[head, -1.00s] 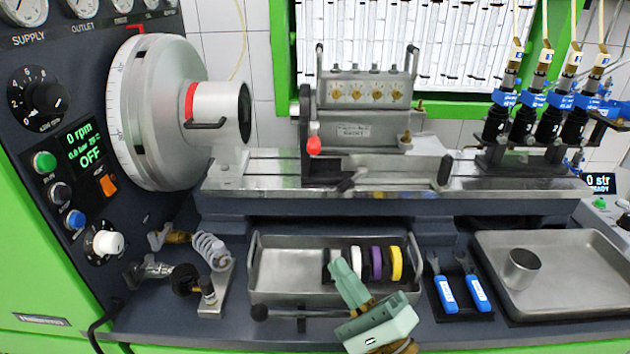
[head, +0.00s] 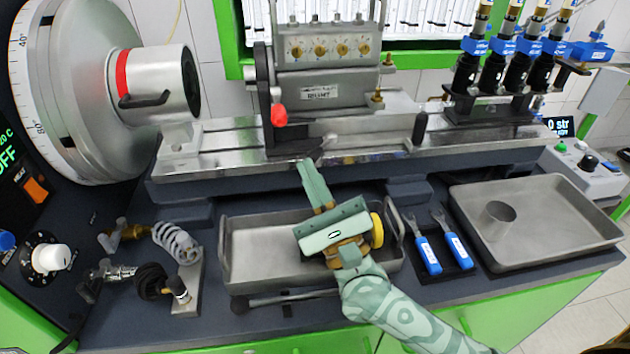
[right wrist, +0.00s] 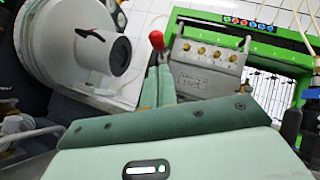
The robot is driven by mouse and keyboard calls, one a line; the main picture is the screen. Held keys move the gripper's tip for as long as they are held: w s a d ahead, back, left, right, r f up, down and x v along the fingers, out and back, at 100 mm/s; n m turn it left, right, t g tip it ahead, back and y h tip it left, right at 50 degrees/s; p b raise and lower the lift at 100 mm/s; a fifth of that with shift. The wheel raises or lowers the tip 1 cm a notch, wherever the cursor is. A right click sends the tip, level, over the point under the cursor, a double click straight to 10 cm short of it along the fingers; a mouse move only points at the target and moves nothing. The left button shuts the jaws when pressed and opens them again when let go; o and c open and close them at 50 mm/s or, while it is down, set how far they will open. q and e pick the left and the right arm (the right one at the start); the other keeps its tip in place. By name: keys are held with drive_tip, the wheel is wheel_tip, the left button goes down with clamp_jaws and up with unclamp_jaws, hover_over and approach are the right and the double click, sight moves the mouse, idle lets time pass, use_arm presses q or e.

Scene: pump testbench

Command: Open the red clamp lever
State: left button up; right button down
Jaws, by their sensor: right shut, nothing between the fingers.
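The red clamp lever knob (head: 279,115) hangs at the left end of the grey pump block (head: 322,62), above the steel bed (head: 385,144). It also shows in the right wrist view (right wrist: 157,40), just above the fingertips. My right gripper (head: 308,164) is shut and empty. Its fingers point up and slightly left, below and a little right of the red knob in the head view, apart from it. The fingers also show in the right wrist view (right wrist: 158,72). My left gripper is not in view.
A big round dial with a cylinder (head: 160,85) stands at the left. Blue-handled tools (head: 428,254) and another tray (head: 590,225) are at the right.

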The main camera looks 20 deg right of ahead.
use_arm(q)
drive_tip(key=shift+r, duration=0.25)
use_arm(e)
drive_tip(key=x, duration=0.6)
